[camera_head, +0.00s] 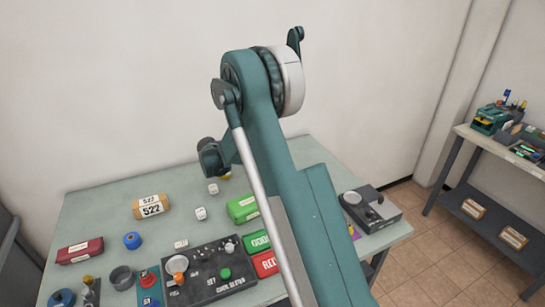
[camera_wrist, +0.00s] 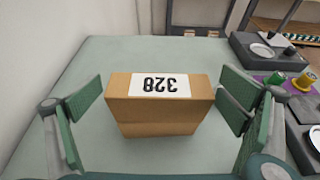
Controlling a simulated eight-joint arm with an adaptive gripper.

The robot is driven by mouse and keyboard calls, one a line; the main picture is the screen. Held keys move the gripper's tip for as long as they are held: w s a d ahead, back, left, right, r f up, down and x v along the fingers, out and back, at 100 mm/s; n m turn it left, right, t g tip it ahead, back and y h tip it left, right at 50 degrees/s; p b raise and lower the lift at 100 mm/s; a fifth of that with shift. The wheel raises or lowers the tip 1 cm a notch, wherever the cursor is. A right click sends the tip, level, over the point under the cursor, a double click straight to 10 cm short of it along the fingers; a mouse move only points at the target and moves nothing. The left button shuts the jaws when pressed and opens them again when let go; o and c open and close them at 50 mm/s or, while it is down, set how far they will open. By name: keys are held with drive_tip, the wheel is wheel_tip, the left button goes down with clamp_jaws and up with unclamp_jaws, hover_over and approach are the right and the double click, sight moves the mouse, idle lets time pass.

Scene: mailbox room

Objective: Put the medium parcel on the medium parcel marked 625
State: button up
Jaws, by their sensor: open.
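A brown parcel (camera_wrist: 160,115) with a white label reading 328, upside down in the wrist view, stands on the pale green table (camera_wrist: 110,55). My gripper (camera_wrist: 160,93) is open, with one green finger on each side of this parcel and gaps visible between. In the head view my arm hides this parcel and most of the gripper. No label reading 625 is legible. Two brown parcels with white labels, one (camera_head: 473,209) and another (camera_head: 513,238), lie on the lower shelf at the right, their numbers too small to read.
A tan piece marked 522 (camera_head: 151,206), a dark control panel (camera_head: 208,273), a red case (camera_head: 80,251) and green blocks (camera_head: 243,208) sit on the table. A dark scale-like device (camera_head: 370,208) stands at its right edge. A side shelf (camera_head: 480,170) stands farther right.

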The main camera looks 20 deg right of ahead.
drive_tip(key=shift+r, duration=0.1)
drive_tip(key=shift+r, duration=0.1)
drive_tip(key=p+v, duration=0.2)
drive_tip(key=v, duration=1)
drive_tip(key=shift+p, duration=0.35)
drive_tip(key=shift+r, duration=0.1)
